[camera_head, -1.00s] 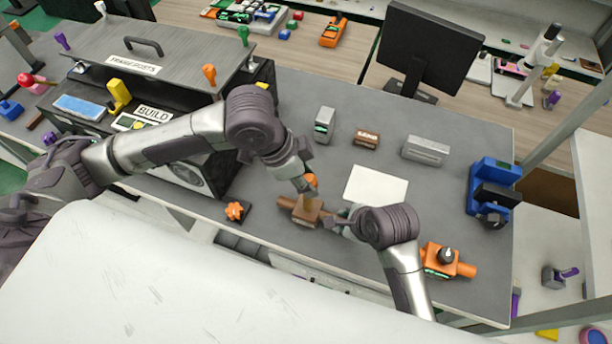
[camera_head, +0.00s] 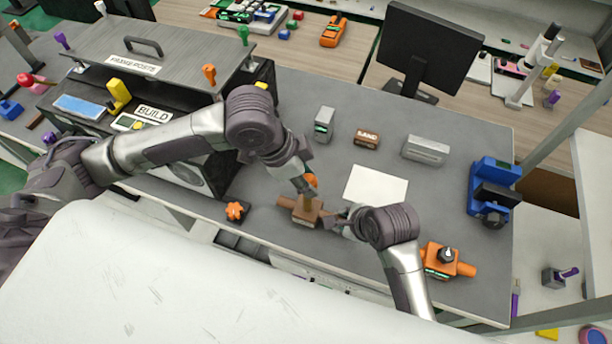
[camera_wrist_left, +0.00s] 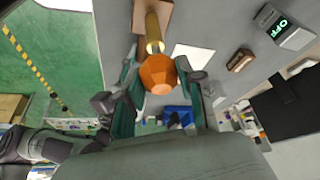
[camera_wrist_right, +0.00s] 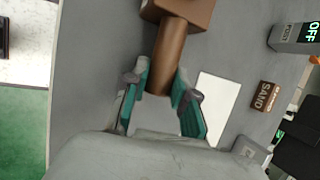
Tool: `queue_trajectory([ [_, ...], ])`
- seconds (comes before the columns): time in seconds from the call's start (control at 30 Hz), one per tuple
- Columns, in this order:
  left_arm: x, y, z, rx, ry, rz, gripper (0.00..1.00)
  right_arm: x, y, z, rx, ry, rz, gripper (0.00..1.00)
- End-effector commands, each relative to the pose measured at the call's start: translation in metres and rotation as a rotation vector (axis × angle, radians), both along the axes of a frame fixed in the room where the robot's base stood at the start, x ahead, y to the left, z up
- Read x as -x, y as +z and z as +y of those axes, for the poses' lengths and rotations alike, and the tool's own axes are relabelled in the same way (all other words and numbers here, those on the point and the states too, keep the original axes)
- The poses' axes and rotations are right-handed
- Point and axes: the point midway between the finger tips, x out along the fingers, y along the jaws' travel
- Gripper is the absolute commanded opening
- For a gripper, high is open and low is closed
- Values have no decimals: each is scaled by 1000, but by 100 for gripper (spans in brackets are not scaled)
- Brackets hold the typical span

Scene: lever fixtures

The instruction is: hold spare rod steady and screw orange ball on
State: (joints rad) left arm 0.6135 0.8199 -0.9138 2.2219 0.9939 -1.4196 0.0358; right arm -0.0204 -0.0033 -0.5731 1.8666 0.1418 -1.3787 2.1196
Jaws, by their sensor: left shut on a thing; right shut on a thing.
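The orange ball (camera_wrist_left: 158,76) sits between the fingers of my left gripper (camera_wrist_left: 160,70), which is shut on it. The ball also shows in the head view (camera_head: 312,180). It is at the tip of a brass-coloured rod (camera_wrist_left: 154,30) that rises from a brown block (camera_head: 305,213). How far the ball is threaded on cannot be told. My right gripper (camera_wrist_right: 162,82) is shut on a brown round bar (camera_wrist_right: 170,55) that sticks out of the brown block. In the head view the right gripper (camera_head: 340,219) is to the right of the block, partly hidden by its wrist.
An orange star-shaped knob (camera_head: 235,211) is left of the block. An orange fixture with a dark knob (camera_head: 447,259) is at right. A white sheet (camera_head: 376,186), a sand box (camera_head: 367,138), grey boxes (camera_head: 424,149) and a blue device (camera_head: 494,190) stand farther back.

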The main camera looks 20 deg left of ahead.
Motion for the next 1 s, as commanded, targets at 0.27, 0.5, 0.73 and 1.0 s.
queue_trajectory([
  [0.27, 0, -7, 0, 0, 0, 0, 17, 0, 0, 0, -1, 0, -1, 0],
  [0.5, 0, -13, 0, 0, 0, 2, 17, 0, 0, 0, -1, 0, -1, 0],
  [0.73, 0, -19, 0, 1, 1, 1, 17, 0, 0, 0, -1, 0, -1, 0],
  [1.0, 0, -22, 0, 1, 0, 0, 56, 0, 0, 0, -1, 0, -1, 0],
])
